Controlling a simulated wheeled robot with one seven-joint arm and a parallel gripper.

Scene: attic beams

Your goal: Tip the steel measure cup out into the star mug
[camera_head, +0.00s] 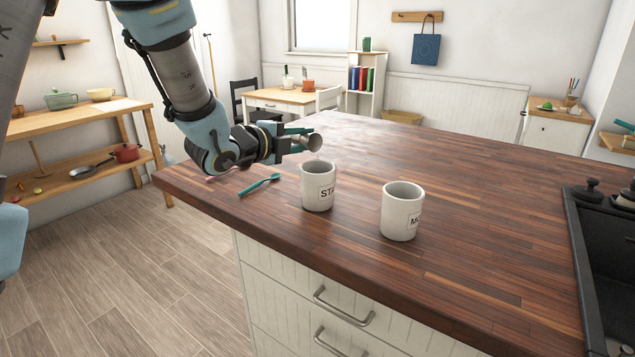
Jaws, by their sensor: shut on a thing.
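My gripper (296,141) is shut on a small steel measure cup (315,142). It holds the cup above the wooden counter, just above and behind the star mug. The cup looks tilted on its side, with its mouth toward the right. Its contents cannot be made out. The star mug (318,188) is white, stands upright on the counter, and has a label that reads "STA", with the rest turned out of view. The inside of the star mug is mostly hidden.
A second white mug (400,212), labelled "MO", stands to the right of the star mug. A teal brush-like utensil (259,185) lies to its left on the counter (470,235). The counter's back middle is clear.

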